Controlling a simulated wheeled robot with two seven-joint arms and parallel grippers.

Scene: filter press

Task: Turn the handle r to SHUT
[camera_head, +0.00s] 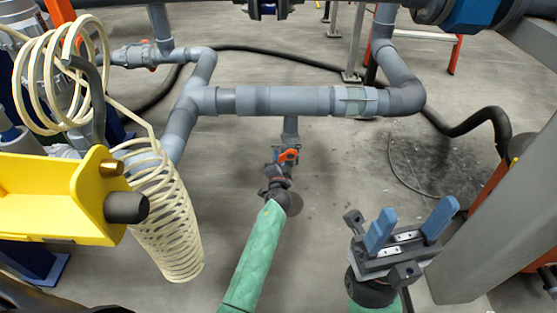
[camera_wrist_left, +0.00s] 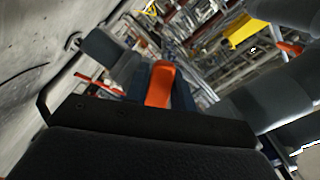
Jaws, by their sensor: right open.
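An orange valve handle (camera_head: 288,155) is on the valve under the grey horizontal pipe, near the middle of the head view. My left gripper (camera_head: 281,163) is at this handle, with its green-sleeved arm coming up from below. In the left wrist view the orange handle (camera_wrist_left: 160,84) stands between the two dark blue finger pads, which close against its sides. Any SHUT marking is not readable. My right gripper (camera_head: 408,228) is open and empty at the lower right of the head view, its blue fingers apart, away from the handle.
The grey pipe (camera_head: 285,100) runs above the valve. A cream coiled hose (camera_head: 165,215) and a yellow beam (camera_head: 55,195) stand at left. A grey post (camera_head: 500,200) is right of my right gripper. Black hoses lie on the floor. The floor between the arms is clear.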

